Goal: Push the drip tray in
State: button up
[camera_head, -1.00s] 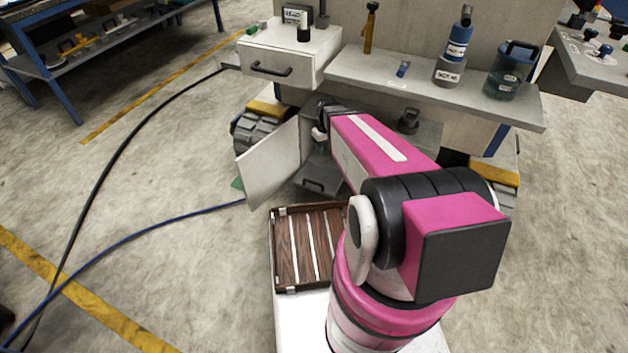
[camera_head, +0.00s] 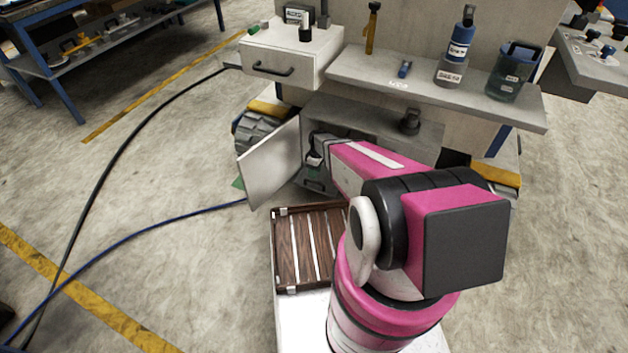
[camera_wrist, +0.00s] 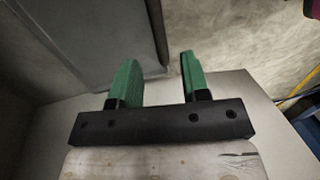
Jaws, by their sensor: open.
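The drip tray (camera_head: 318,187) is a dark tray low in the open cabinet under the bench. In the head view only a little of it shows below my gripper (camera_head: 315,163), and its handle is hidden. My gripper is inside the cabinet opening, beside the open door. In the wrist view my gripper (camera_wrist: 157,80) has its two green fingers apart, with nothing between them. A grey flat panel fills the upper left there; I cannot tell whether it is the tray or the door. Contact with the tray cannot be made out.
The white cabinet door (camera_head: 271,165) stands open at the left of the opening. A drawer (camera_head: 285,67) and the bench shelf (camera_head: 430,88) are above. A blue hose (camera_head: 150,228) crosses the floor.

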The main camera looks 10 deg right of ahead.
jog(key=shift+s+a+f, duration=0.15)
jog(key=shift+s+f, duration=0.05)
jog(key=shift+f, duration=1.1)
jog(key=shift+s+a+f, duration=0.1)
jog(key=shift+s+f, duration=0.1)
jog(key=shift+f, duration=1.05)
